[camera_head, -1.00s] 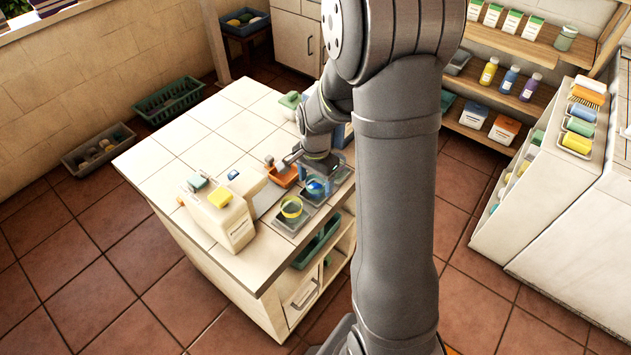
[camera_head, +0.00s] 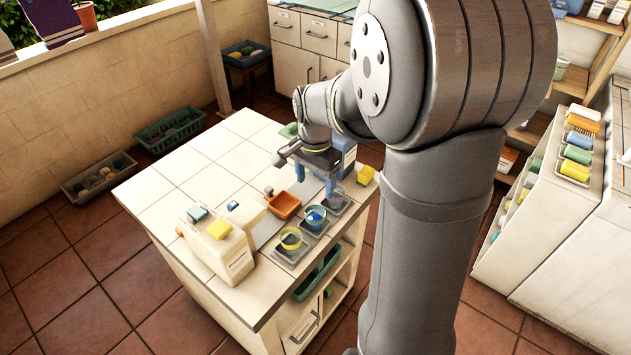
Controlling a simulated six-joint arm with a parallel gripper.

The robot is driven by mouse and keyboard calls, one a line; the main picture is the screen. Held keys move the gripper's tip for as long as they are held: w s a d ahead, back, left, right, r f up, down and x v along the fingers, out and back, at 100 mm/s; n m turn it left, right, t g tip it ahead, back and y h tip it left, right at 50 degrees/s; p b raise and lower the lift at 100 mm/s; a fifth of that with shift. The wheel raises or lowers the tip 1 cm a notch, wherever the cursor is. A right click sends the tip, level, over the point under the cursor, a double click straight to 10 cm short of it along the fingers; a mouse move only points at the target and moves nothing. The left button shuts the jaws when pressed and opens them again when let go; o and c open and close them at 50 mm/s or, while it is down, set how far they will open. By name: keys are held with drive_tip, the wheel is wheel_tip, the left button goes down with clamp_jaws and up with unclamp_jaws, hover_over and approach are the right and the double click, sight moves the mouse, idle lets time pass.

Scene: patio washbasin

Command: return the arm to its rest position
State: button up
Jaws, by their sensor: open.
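My gripper (camera_head: 315,182) is open, its two blue fingers apart and pointing down over the right part of the tiled worktop (camera_head: 160,184). Nothing shows between the fingers. The right finger is close to a purple-and-green cup (camera_head: 336,198) on a small grey tray; I cannot tell whether they touch. My arm reaches in from the right and hides part of the worktop's back right.
An orange tray (camera_head: 284,206) lies left of the cups. A yellow block (camera_head: 366,175) is at the worktop's right edge, near a blue box (camera_head: 343,154). White containers (camera_head: 221,246) stand at the front. The worktop's left half is clear. A shelf unit (camera_head: 540,190) stands right.

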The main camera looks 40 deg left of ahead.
sight(315, 207)
drive_tip(key=shift+f, duration=0.1)
wheel_tip(315, 207, down, 12)
drive_tip(key=shift+f, duration=0.1)
drive_tip(key=shift+r, duration=1.45)
drive_tip(key=shift+f, duration=0.1)
